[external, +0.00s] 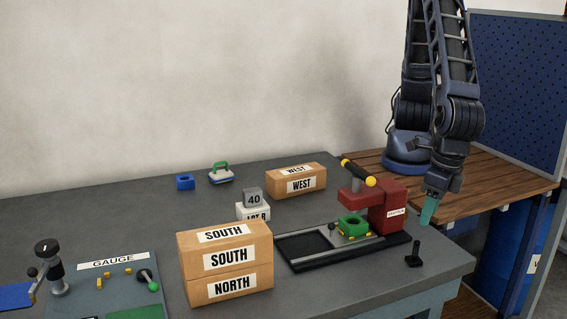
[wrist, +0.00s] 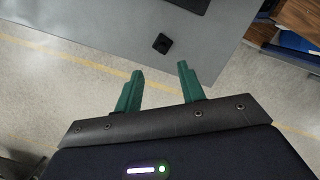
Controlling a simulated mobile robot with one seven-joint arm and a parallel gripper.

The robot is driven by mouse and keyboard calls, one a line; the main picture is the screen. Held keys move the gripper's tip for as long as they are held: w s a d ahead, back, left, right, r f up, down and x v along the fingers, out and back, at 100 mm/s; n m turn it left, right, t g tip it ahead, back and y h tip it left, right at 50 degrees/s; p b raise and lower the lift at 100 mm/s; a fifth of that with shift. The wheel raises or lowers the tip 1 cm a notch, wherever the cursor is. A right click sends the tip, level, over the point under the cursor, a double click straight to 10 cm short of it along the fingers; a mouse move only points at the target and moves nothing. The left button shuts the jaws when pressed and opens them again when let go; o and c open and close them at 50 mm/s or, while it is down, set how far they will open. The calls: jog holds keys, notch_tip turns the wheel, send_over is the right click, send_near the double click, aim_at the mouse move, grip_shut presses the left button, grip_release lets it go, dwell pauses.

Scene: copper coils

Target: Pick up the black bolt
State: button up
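The black bolt (external: 414,254) stands on the grey table near its right front corner, its wide base down and a thin stem upright. It also shows in the wrist view as a small black square shape (wrist: 162,43), seen from above near the table edge. My gripper (external: 428,212) hangs above the right side of the table, higher than the bolt and apart from it. In the wrist view its two green fingers (wrist: 160,70) are spread apart with nothing between them, and the bolt lies ahead of the fingertips.
Boxes marked SOUTH (external: 226,248) and WEST (external: 296,181) stand farther left. The table (external: 440,262) is clear right of the bolt.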

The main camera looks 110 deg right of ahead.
aim_at(418, 241)
jog(key=shift+w+d+f, duration=0.1)
jog(key=shift+d+f, duration=0.2)
jog(key=shift+f, duration=1.4)
jog(key=shift+w+d+f, duration=0.1)
jog(key=shift+d+f, duration=0.15)
jog(key=shift+f, duration=1.45)
jog(key=shift+w+d+f, duration=0.1)
jog(key=shift+d+f, duration=0.2)
jog(key=shift+f, duration=1.4)
grip_shut()
